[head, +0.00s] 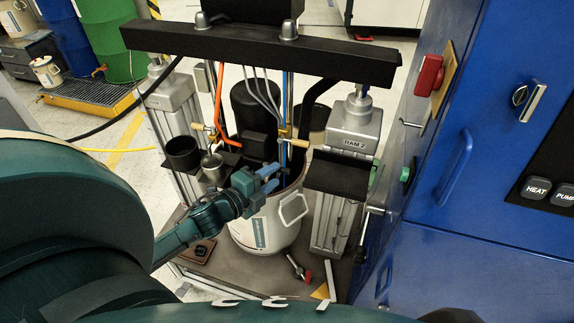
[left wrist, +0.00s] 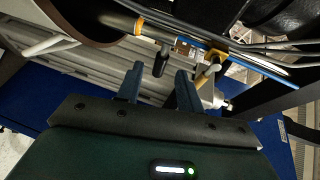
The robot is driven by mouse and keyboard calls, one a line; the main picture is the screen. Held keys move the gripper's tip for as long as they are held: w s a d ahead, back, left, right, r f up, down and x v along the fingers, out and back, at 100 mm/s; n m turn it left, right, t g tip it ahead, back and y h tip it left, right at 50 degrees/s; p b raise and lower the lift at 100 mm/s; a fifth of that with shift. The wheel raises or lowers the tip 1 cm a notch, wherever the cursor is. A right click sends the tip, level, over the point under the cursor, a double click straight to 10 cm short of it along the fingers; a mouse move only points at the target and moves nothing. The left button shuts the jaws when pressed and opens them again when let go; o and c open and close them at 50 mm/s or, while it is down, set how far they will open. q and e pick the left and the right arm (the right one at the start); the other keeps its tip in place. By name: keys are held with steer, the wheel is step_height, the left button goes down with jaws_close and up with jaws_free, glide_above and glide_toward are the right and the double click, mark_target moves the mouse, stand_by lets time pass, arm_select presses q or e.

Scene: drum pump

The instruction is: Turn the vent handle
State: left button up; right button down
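A tan handle (head: 292,142) sits on a brass valve (head: 284,132) on the pipes above the white drum (head: 265,228). A second tan handle (head: 203,127) is at the left, by the orange hose. No label shows which one is the vent handle. The left wrist view shows a tan handle (left wrist: 207,76) beyond my fingers to the right and a black handle (left wrist: 161,60) ahead of them. My left gripper (head: 270,178) is open and empty over the drum's rim, below and left of the right-hand tan handle. In the left wrist view its two fingers (left wrist: 158,82) stand apart. My right gripper is out of view.
A black crossbar (head: 260,52) spans above the drum. Grey ram columns stand at both sides, the right one (head: 352,130) with a black shelf (head: 336,178). A black cup (head: 182,153) is at the left. A blue cabinet (head: 480,190) closes off the right.

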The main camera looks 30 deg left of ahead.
mark_target(280, 171)
arm_select(q)
steer(key=x, duration=0.6)
steer(key=shift+w, duration=0.2)
steer(key=shift+f, duration=0.1)
jaws_close()
